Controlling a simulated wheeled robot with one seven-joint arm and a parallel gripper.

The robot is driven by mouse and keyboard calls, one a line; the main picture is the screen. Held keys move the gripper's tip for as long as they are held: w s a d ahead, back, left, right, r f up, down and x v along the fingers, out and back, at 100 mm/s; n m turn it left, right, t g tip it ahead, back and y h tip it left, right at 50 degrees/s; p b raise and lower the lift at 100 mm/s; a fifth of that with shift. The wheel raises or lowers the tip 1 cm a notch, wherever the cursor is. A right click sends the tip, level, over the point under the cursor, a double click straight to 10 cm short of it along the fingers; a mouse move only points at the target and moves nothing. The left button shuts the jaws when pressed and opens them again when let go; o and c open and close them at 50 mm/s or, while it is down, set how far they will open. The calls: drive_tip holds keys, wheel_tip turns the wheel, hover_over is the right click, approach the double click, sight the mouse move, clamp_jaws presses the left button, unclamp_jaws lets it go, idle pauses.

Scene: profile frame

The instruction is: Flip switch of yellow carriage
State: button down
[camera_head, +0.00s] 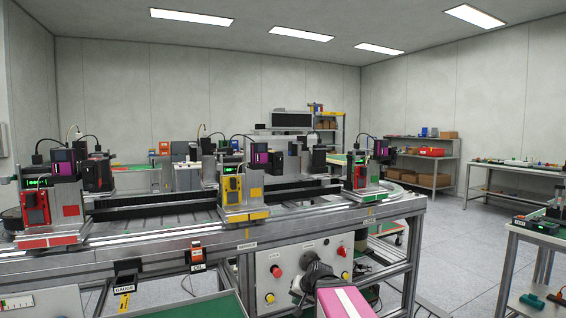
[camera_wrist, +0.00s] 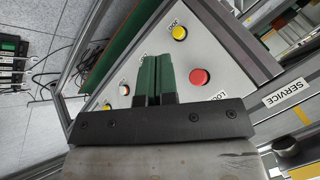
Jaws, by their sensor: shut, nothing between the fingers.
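The yellow carriage (camera_head: 246,213) stands on the rail of the long machine bench, in the middle of the head view. It carries a yellow box (camera_head: 231,189) with small dark details and a green-lit display above. Its switch is too small to make out. My gripper (camera_wrist: 157,62) has two green fingers, pressed together and empty, in front of a light control panel in the wrist view. In the head view my arm is low at bottom centre, below and right of the yellow carriage, and the fingertips cannot be made out. The yellow carriage is not visible in the wrist view.
A red carriage (camera_head: 35,208) stands left on the bench and a green one (camera_head: 368,190) right. The bench's control panel (camera_wrist: 215,50) has red (camera_wrist: 200,77) and yellow (camera_wrist: 180,33) buttons near my fingers. Open floor (camera_head: 470,240) lies to the right.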

sight(281, 158)
drive_tip(key=w+r+m+t+y, duration=0.1)
drive_tip(key=w+r+m+t, duration=0.1)
drive_tip(key=r, duration=1.2)
drive_tip(key=w+d+r+m+t+y, duration=0.1)
drive_tip(key=r+m+t, duration=0.4)
drive_tip(key=r, duration=1)
drive_tip(key=w+r+m+t, duration=0.3)
drive_tip(key=r+t, duration=0.4)
drive_tip(key=r, duration=0.7)
drive_tip(key=shift+w+d+r+m+y, duration=0.15)
drive_tip(key=shift+w+r+m+y, duration=0.2)
drive_tip(key=shift+m, duration=0.35)
drive_tip(key=x, duration=1.4)
